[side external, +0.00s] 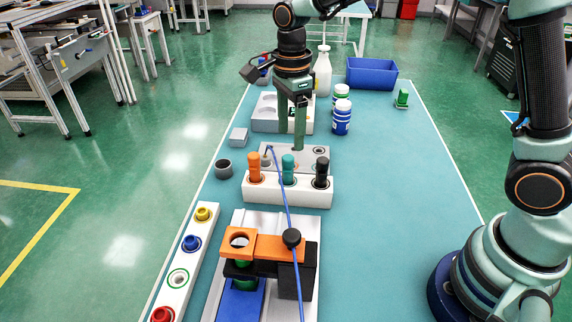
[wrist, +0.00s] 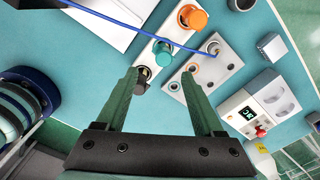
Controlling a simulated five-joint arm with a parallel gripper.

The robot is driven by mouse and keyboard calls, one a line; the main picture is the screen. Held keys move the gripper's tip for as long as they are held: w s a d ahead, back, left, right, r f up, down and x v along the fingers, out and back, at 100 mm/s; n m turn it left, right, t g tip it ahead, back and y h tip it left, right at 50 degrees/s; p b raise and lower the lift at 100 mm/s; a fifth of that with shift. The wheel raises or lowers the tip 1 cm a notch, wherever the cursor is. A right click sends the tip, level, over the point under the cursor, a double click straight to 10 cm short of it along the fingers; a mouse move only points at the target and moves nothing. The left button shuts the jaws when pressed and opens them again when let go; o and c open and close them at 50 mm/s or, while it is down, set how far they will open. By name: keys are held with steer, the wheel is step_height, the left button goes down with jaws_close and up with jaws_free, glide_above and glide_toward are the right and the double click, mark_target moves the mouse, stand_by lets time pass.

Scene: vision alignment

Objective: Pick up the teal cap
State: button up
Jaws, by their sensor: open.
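The teal cap (side external: 288,163) stands upright in the middle of a white holder (side external: 262,192), between an orange cap (side external: 254,168) and a black cap (side external: 322,172). My gripper (side external: 291,148) is open and empty, pointing down behind the holder, over a grey plate with holes (side external: 309,158). In the wrist view the open gripper (wrist: 160,74) has its left finger partly hiding the black cap. No finger is seen touching the teal cap.
A grey cup (side external: 223,168) is at left. The mat's right side is mostly clear.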

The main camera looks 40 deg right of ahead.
mark_target(289, 157)
steer(key=shift+w+f, duration=0.15)
steer(key=shift+f, duration=1.45)
steer(key=shift+w+f, duration=0.15)
steer(key=shift+f, duration=1.45)
jaws_close()
